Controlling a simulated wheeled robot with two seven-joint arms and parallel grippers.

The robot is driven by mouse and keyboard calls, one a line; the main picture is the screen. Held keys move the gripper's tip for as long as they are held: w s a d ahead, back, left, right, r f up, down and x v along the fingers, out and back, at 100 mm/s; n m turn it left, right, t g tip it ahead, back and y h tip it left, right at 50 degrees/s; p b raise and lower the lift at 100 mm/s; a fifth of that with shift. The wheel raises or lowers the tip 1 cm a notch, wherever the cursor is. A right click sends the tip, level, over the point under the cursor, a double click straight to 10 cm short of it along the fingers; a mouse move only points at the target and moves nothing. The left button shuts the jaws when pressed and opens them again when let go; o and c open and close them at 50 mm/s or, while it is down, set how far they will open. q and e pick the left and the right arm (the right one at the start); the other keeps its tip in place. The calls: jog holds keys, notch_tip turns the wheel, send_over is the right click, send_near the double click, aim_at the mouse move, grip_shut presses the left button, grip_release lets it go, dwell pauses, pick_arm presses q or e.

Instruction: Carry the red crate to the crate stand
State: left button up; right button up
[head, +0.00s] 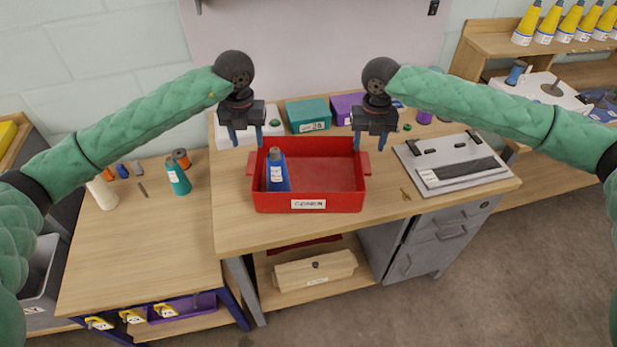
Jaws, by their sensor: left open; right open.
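The red crate (308,202) sits on the wooden workbench, with a handle on its left and right sides and a white label on its front. A blue bottle (278,172) stands in its left part. My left gripper (246,141) is open and points down above the crate's left side, near the left handle. My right gripper (370,145) is open and points down above the crate's right side, near the right handle. Neither gripper holds the crate. I cannot tell which thing is the crate stand.
A grey device (455,165) lies on the bench right of the crate. A teal box (308,116) and a purple box (345,106) stand behind it. The lower left table (150,235) holds a teal bottle (178,178), a white cone and small spools; its front part is clear.

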aim_at(252, 162)
pick_arm(q)
jog(key=shift+w+f, duration=0.1)
jog(key=shift+w, duration=0.05)
pick_arm(e)
jog(key=shift+w+f, duration=0.1)
pick_arm(q)
jog(key=shift+f, duration=0.55)
pick_arm(e)
jog(key=shift+f, duration=0.55)
pick_arm(q)
jog(key=shift+f, duration=3.3)
pick_arm(e)
jog(key=shift+f, duration=3.35)
pick_arm(q)
grip_shut()
pick_arm(e)
grip_shut()
jog(key=shift+r, duration=0.1)
